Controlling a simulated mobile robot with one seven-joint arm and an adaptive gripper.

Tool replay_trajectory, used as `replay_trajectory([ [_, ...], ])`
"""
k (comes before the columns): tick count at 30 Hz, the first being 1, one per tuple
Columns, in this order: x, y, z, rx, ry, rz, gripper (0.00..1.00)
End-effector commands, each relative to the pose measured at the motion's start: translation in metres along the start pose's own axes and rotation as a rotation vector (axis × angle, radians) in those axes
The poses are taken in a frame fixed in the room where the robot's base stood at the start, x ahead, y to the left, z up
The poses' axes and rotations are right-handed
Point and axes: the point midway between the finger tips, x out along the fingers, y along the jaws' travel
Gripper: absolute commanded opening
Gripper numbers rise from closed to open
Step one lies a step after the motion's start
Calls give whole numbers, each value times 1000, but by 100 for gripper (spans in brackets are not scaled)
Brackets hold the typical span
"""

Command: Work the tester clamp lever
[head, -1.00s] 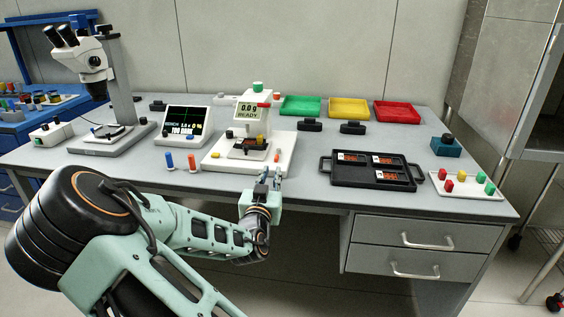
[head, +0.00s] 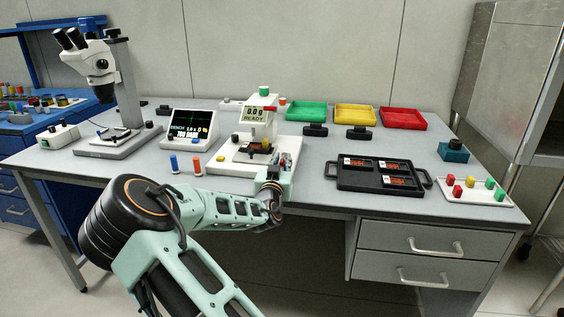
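The bond tester (head: 257,128) is a white bench unit with a small screen reading "0.0 g READY" and a green knob on top. It stands on a white base (head: 225,164) holding a dark stage with a yellow part (head: 266,147). A small orange-red knob (head: 276,158), which may be the clamp lever, shows at the right of the base. My gripper (head: 284,160) is at the base's right front, fingers pointing up and away, right beside this knob. The fingers are small and overlap the knob, so contact and finger opening are unclear.
A black tray (head: 331,171) with several boards lies right of the tester. A small screen (head: 193,124), a microscope (head: 119,90) and blue and orange posts (head: 174,165) stand left. Green, yellow and red bins (head: 402,118) line the back.

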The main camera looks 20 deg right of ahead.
Motion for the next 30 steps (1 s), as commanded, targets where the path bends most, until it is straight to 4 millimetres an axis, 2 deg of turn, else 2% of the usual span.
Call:
replay_trajectory([
  [4,0,0,0,0,0,1,17],
  [9,0,0,0,0,0,1,0],
  [17,0,2,0,0,0,-4,0],
  [22,2,9,0,-3,0,-53,0],
  [30,0,9,0,1,0,-122,0],
])
